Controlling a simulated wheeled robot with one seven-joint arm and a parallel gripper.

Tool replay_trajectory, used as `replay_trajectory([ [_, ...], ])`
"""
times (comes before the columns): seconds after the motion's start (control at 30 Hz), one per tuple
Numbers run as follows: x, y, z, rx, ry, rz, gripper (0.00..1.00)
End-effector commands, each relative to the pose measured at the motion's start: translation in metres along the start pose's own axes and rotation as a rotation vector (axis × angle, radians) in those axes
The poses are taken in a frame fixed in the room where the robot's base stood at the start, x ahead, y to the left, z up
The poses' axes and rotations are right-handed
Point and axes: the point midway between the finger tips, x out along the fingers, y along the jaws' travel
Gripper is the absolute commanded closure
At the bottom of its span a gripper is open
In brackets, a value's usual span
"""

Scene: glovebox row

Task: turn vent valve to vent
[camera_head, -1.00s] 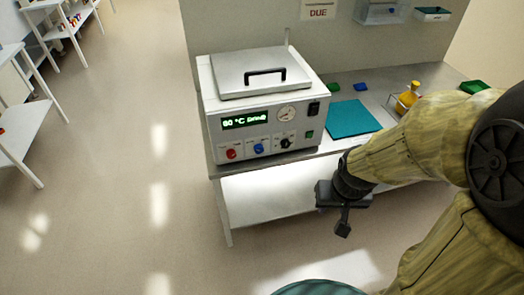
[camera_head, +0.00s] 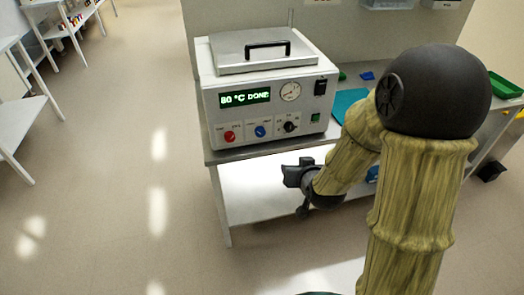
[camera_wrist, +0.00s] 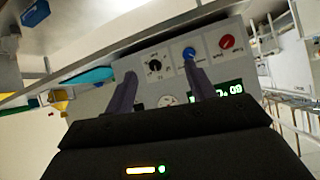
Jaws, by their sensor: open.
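A white oven-like unit (camera_head: 262,95) stands on the bench with a green display (camera_head: 245,97) reading 80 °C DONE. Its front carries a red knob (camera_head: 229,136), a blue knob (camera_head: 260,131) and a black pointer knob (camera_head: 290,126); their small labels are not legible, so I cannot tell which is the vent valve. My gripper (camera_head: 296,176) is below and in front of the panel, apart from it. In the wrist view, upside down, my gripper (camera_wrist: 160,74) has its fingers spread with nothing between them, the blue knob (camera_wrist: 189,54) near one fingertip's line.
The bench's lower shelf (camera_head: 265,190) is behind my gripper. A teal mat (camera_head: 347,102) and a green tray (camera_head: 503,86) lie on the bench to the right. The floor (camera_head: 120,200) to the left is clear. White shelves (camera_head: 25,105) stand at far left.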

Motion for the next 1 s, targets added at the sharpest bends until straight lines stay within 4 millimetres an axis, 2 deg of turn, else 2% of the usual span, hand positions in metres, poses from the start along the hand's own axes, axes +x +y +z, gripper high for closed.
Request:
replay_trajectory([
  [0.03, 0.022, -0.005, 0.017, 0.005, 0.053, -0.022, 0.45],
  [0.1, 0.038, -0.013, 0.020, 0.016, 0.139, -0.051, 0.45],
  [0.33, 0.074, -0.035, 0.034, 0.077, 0.417, -0.140, 0.45],
  [0.57, 0.078, -0.044, 0.035, 0.123, 0.571, -0.180, 0.45],
  [1.0, 0.077, -0.045, 0.031, 0.125, 0.580, -0.181, 0.45],
])
